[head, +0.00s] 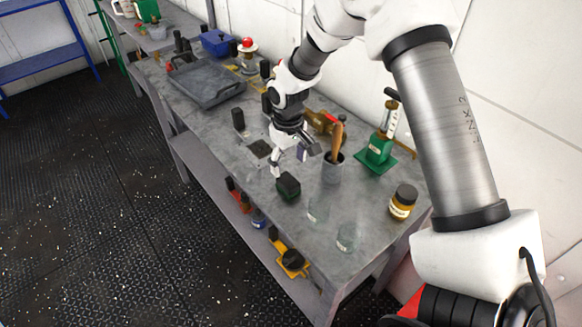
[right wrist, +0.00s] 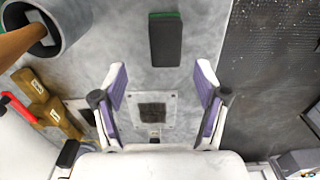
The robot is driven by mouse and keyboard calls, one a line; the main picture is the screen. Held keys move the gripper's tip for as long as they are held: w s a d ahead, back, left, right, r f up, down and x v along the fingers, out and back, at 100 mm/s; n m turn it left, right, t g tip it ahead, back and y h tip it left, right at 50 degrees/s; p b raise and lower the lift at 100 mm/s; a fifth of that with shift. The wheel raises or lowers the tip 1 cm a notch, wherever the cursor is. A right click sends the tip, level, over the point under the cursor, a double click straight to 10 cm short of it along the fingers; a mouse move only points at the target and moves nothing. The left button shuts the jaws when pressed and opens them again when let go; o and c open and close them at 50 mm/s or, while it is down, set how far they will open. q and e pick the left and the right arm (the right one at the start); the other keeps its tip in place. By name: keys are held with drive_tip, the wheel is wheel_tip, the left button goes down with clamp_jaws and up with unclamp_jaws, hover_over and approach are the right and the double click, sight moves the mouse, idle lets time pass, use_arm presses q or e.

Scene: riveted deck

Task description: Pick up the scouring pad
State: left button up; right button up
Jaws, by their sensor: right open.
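The scouring pad (head: 288,187) is a small dark block with green on it, lying on the grey workbench (head: 235,175) near its front edge. In the right wrist view the pad (right wrist: 165,42) shows its dark top and a green edge, just beyond the fingertips. My right gripper (head: 288,160) is open and empty, pointing down above the bench, behind the pad and apart from it. In the right wrist view its two fingers (right wrist: 160,82) stand wide apart, with bare bench and a dark square plate (right wrist: 152,110) between them. My left gripper is not in view.
A grey cup (head: 332,172) with a wooden handle stands close right of the gripper. A brass-coloured object (head: 320,121), a green tool stand (head: 379,150), a yellow-labelled jar (head: 402,203) and clear glasses (head: 346,238) stand nearby. A black cylinder (head: 238,119) and grey tray (head: 205,82) lie left.

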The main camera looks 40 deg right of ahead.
sight(288, 180)
drive_tip(key=f, duration=0.1)
drive_tip(key=f+p, duration=0.1)
drive_tip(key=s+a+f+p, duration=0.1)
drive_tip(key=shift+s+f, duration=0.1)
drive_tip(key=shift+f, duration=0.3)
drive_tip(key=f, duration=0.3)
drive_tip(key=shift+w+d+f, duration=0.25)
drive_tip(key=shift+w+d, duration=0.05)
drive_tip(key=shift+w, duration=0.05)
drive_tip(key=shift+r, duration=0.1)
drive_tip(key=shift+s+a+r, duration=0.1)
drive_tip(key=shift+s+a, duration=0.05)
drive_tip(key=shift+a, duration=0.05)
drive_tip(key=c, duration=0.3)
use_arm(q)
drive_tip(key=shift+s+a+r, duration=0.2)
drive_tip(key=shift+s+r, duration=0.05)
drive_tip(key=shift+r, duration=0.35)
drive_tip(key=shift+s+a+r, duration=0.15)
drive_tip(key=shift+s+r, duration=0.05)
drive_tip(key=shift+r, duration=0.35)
use_arm(e)
drive_tip(key=c, duration=0.9)
